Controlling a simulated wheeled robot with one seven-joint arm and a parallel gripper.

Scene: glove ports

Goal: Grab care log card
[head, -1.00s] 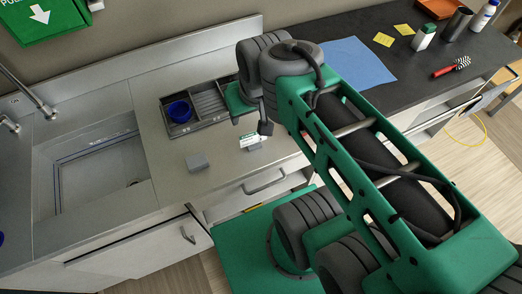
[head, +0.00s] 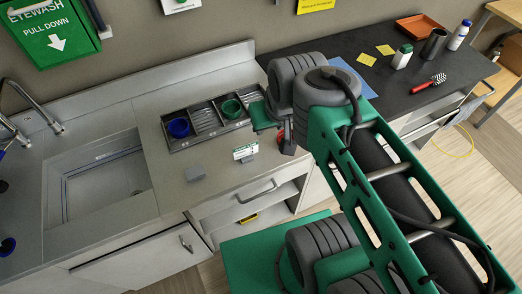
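A small white card with green print (head: 245,151), likely the care log card, stands at the front edge of the grey counter, seemingly in a small grey holder. My gripper (head: 286,142) is just to the right of the card, at the end of my green and grey arm. It looks apart from the card. The wrist hides the rest, so I cannot see whether the fingers are open or shut.
Behind the card is a divided grey tray (head: 205,120) with a blue cup (head: 179,127) and a green cup (head: 231,109). A sink (head: 105,185) is further left. An open drawer front (head: 245,203) is below.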

